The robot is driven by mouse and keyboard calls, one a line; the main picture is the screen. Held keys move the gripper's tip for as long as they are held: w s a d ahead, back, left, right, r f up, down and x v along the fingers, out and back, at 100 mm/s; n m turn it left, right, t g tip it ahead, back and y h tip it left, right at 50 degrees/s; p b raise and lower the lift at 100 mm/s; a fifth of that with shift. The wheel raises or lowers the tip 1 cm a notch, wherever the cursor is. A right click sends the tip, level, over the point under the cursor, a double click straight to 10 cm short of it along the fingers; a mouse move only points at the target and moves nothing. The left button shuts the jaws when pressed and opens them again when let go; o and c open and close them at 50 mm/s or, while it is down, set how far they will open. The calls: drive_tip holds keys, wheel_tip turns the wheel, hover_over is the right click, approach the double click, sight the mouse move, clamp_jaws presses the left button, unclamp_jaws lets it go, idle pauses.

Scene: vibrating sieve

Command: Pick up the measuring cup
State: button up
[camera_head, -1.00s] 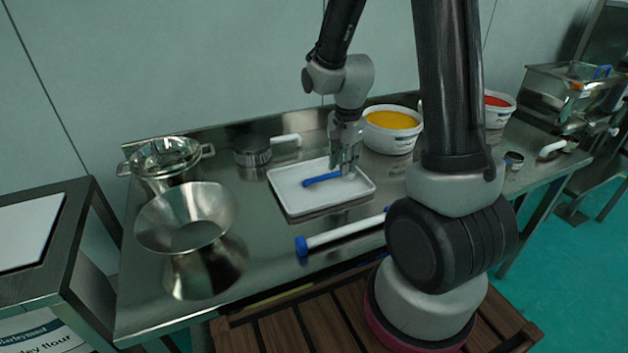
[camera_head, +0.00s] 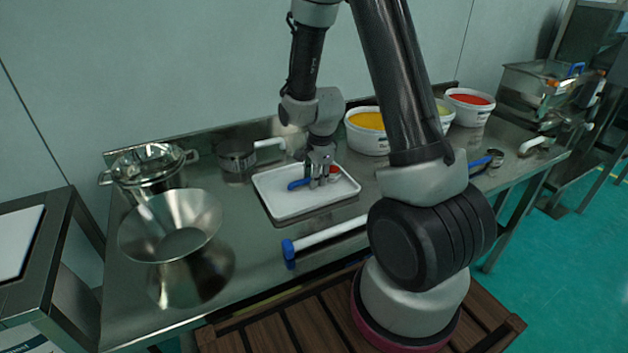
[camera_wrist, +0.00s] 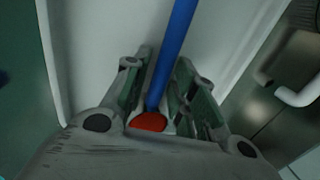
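The measuring cup (camera_head: 335,173) appears to be the small scoop with red inside and a long blue handle. It lies in the white tray (camera_head: 262,196), with its handle pointing left in the head view. In the wrist view its red bowl (camera_wrist: 148,122) is at the base of my fingers and its blue handle (camera_wrist: 178,38) runs up between them. My gripper (camera_head: 319,184) is low over the tray, with one finger on either side of the handle. It also shows in the wrist view (camera_wrist: 160,72). Whether the fingers press on the handle is not clear.
A metal pan with a white handle (camera_head: 237,158) stands behind the tray. A steel funnel (camera_head: 140,238) and pot (camera_head: 150,178) are at left. Tubs of yellow (camera_head: 367,142) and red (camera_head: 468,114) stand at back right. A white rod with a blue end (camera_head: 325,236) lies in front.

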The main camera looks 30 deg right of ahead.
clamp_jaws()
wheel_tip(320, 180, up, 9)
drive_tip(key=shift+f, duration=0.2)
drive_tip(key=d, duration=0.3)
drive_tip(key=n+g+y, duration=0.2)
drive_tip(key=n, duration=1.6)
hover_over(322, 196)
drive_tip(key=shift+d+f, duration=0.2)
drive_tip(key=shift+f, duration=1.65)
drive_tip(key=shift+d+f, duration=0.15)
drive_tip(key=shift+f, duration=1.65)
drive_tip(key=shift+f, duration=0.3)
